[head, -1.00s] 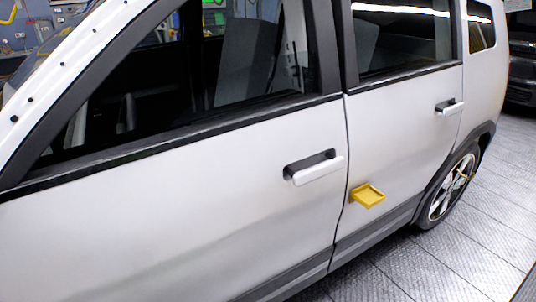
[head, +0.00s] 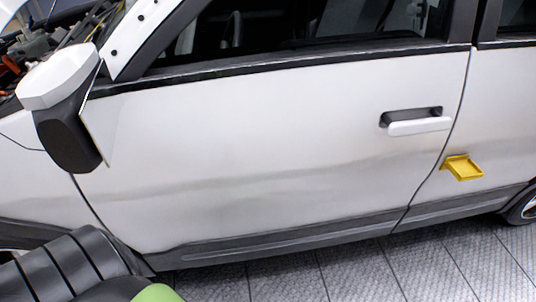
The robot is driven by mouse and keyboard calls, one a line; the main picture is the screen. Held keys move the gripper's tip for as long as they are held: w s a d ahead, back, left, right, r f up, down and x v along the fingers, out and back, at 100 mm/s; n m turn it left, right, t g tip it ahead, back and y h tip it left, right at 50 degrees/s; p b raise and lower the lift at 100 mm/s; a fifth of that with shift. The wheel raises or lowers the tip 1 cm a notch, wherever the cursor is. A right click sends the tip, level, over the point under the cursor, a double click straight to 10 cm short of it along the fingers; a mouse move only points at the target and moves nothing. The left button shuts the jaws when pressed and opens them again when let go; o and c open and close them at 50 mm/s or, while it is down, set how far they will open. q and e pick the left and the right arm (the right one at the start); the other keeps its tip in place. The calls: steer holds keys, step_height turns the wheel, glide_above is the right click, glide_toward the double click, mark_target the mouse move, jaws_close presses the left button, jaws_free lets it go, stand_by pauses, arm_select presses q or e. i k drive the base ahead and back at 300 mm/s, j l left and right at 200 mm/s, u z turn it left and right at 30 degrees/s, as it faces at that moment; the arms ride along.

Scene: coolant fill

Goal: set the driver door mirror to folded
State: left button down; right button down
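The driver door mirror (head: 62,76) is at the left of the head view, at the front upper corner of the white driver door (head: 270,160). It has a white upper housing and a dark lower part (head: 68,136). It stands out from the door, and a thin edge of its face shows on the right side. I cannot tell its exact fold angle from this view. Neither of my gripper's fingertips can be made out in the view.
The door has a white handle (head: 418,126). A small yellow tray (head: 463,168) sticks out from the car's side behind it. The grey tiled floor (head: 350,275) beside the car is clear. Engine parts show at the upper left.

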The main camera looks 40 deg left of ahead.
mark_target(78, 132)
steer(key=k+j, duration=0.4)
steer(key=u, duration=0.4)
steer(key=j+u, duration=0.15)
steer(key=u, duration=0.2)
steer(key=j+u, duration=0.1)
steer(key=u, duration=0.3)
steer(key=j+u, duration=0.1)
steer(key=u, duration=0.3)
steer(key=j+z, duration=0.1)
steer(key=j, duration=0.35)
steer(key=k, duration=0.05)
